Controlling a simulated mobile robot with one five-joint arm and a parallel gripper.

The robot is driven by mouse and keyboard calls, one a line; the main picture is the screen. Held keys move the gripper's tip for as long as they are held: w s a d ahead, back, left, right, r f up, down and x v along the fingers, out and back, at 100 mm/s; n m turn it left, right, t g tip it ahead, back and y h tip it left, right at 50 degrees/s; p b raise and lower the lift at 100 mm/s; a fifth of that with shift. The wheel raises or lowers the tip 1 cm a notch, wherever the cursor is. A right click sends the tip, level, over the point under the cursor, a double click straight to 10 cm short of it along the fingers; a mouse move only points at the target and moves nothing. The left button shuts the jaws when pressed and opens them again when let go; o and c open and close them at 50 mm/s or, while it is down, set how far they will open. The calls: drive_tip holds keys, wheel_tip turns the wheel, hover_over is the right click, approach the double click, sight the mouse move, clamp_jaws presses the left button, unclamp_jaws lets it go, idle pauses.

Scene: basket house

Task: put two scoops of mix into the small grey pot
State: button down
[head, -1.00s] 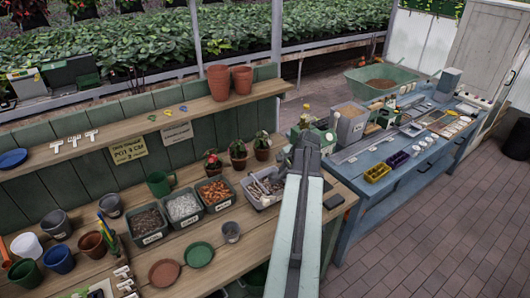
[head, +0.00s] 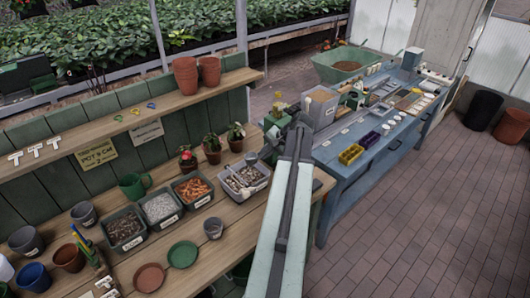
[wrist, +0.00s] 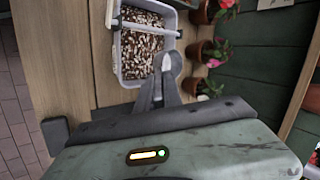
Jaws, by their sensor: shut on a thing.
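The mix bin (head: 267,186) is a grey tub of brown and white mix on the wooden bench; it also shows in the wrist view (wrist: 121,65). My gripper (head: 291,133) is beside the bin in the head view, partly hidden by my arm. In the wrist view my gripper (wrist: 166,85) is shut on a grey scoop (wrist: 175,62), at the bin's near edge. The scoop (head: 251,157) shows at the bin's back edge in the head view; whether it holds mix cannot be told. The small grey pot (head: 213,229) stands upright on the bench, left of my arm.
Tubs of dark chips (head: 123,228), white gravel (head: 160,207) and orange pieces (head: 192,188) stand in a row left of the mix bin. Potted plants (head: 212,152) stand behind. Green (head: 183,254) and brown (head: 149,277) saucers lie in front. A blue bench (head: 345,165) is at right.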

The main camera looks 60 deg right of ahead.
drive_tip(key=f+g, duration=0.1)
drive_tip(key=w+f, duration=0.1)
drive_tip(key=w+f+g+b, duration=0.1)
drive_tip(key=f, duration=0.1)
drive_tip(key=shift+g, duration=0.3)
drive_tip(key=f+b, duration=0.6)
drive_tip(key=shift+s, duration=0.25)
drive_tip(key=shift+r, duration=0.15)
drive_tip(key=shift+t, duration=0.9)
drive_tip(key=r+p, duration=0.5)
drive_tip(key=r, duration=0.2)
drive_tip(key=s+r+p, duration=0.1)
drive_tip(key=r+p, duration=0.2)
drive_tip(key=shift+r+p, duration=0.15)
drive_tip(key=shift+p, duration=0.2)
